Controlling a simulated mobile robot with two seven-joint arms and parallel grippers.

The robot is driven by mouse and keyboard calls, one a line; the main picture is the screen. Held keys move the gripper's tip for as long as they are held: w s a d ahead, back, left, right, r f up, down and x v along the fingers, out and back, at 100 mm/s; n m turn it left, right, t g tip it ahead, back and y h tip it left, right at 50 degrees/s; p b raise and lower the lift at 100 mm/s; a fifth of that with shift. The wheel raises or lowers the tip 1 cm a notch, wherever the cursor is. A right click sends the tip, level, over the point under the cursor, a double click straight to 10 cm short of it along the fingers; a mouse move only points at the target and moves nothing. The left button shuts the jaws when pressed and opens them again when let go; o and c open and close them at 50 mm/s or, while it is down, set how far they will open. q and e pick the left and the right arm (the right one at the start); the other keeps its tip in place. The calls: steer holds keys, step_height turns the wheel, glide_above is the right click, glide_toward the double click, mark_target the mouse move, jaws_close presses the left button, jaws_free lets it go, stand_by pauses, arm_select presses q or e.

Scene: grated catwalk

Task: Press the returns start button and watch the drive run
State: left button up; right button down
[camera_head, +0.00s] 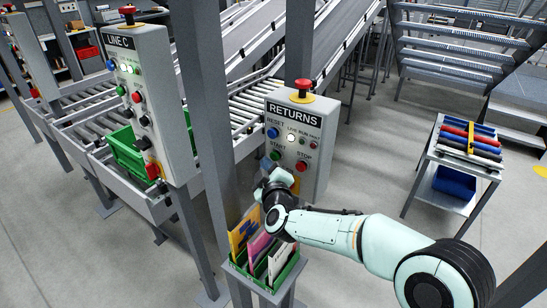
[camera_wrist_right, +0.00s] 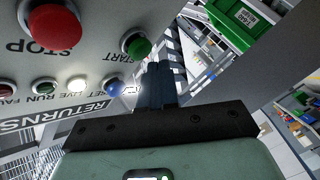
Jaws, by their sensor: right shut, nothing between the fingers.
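The grey RETURNS control box (camera_head: 315,185) is fixed to a post at the middle. Its green START button (camera_head: 275,155) is at lower left; it shows large in the wrist view (camera_wrist_right: 137,45). The red STOP button (camera_head: 302,166) is beside it, the blue RESET button (camera_head: 273,132) above. A white lamp (camera_head: 291,138) is lit; the run and fault lamps look dark. My right gripper (camera_head: 267,164) is shut and empty, its fingertips (camera_wrist_right: 157,68) close beside the START button; contact cannot be told. My left gripper is out of view.
A red emergency knob (camera_head: 302,88) tops the box. The LINE C box (camera_head: 165,90) stands left. A holder with colored folders (camera_head: 262,250) is below my gripper. Roller conveyors (camera_head: 250,105) run behind; a cart (camera_head: 455,165) stands at right.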

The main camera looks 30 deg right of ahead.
steer(key=shift+d, duration=0.1)
stand_by(0.4)
steer(key=shift+w+d, duration=0.15)
steer(key=shift+d, duration=0.15)
steer(key=shift+w+d, duration=0.3)
steer(key=shift+d, duration=0.5)
stand_by(0.9)
stand_by(0.3)
steer(key=shift+s+a, duration=0.25)
steer(key=shift+a, duration=0.35)
steer(key=shift+s+a, duration=0.2)
steer(key=shift+a, duration=0.35)
